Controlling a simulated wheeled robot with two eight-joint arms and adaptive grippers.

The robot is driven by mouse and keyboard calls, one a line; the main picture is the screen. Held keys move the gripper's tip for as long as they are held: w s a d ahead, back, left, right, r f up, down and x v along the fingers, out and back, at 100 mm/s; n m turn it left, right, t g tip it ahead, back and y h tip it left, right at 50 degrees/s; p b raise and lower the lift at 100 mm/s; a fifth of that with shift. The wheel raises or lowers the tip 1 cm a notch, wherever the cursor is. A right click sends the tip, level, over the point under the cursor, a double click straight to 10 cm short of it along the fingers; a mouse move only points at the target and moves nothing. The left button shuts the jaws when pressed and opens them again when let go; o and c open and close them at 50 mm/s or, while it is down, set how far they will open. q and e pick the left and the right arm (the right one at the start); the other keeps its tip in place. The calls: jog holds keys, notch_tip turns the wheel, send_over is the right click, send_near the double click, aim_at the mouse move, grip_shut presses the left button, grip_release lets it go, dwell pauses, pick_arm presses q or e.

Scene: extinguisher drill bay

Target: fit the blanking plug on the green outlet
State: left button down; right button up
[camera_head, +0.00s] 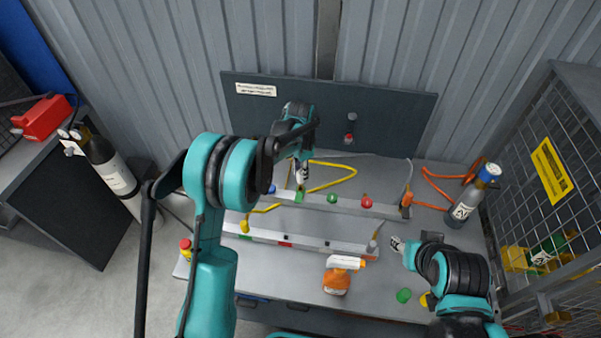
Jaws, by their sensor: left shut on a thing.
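My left gripper (302,178) is shut on a small pale thing, probably the blanking plug, mostly hidden by the fingers. It points down at the rear rail (345,206) on the bench. A green patch (299,197), possibly the green outlet, shows directly below the fingertips; I cannot tell whether the held thing touches it. A round green fitting (332,198) sits on the same rail to the right, between the gripper and a red fitting (367,201). A blue fitting (271,189) is to the left. My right gripper (398,244) is low over the right of the bench, its jaw state unclear.
A front rail (310,244) runs across the bench. An orange spray bottle (337,278) and a green piece (404,295) lie nearer. A grey cylinder (464,207) stands right, beside a mesh cage (550,180). Yellow hose (335,182) loops behind the rear rail.

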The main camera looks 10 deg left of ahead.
pick_arm(q)
jog(key=shift+f, duration=0.15)
dwell(0.5)
jog(key=shift+f+b, duration=0.9)
jog(key=shift+f, duration=0.2)
jog(key=shift+f+b, duration=0.75)
jog(key=shift+f, duration=0.05)
dwell(0.8)
jog(key=c, duration=1.2)
grip_release()
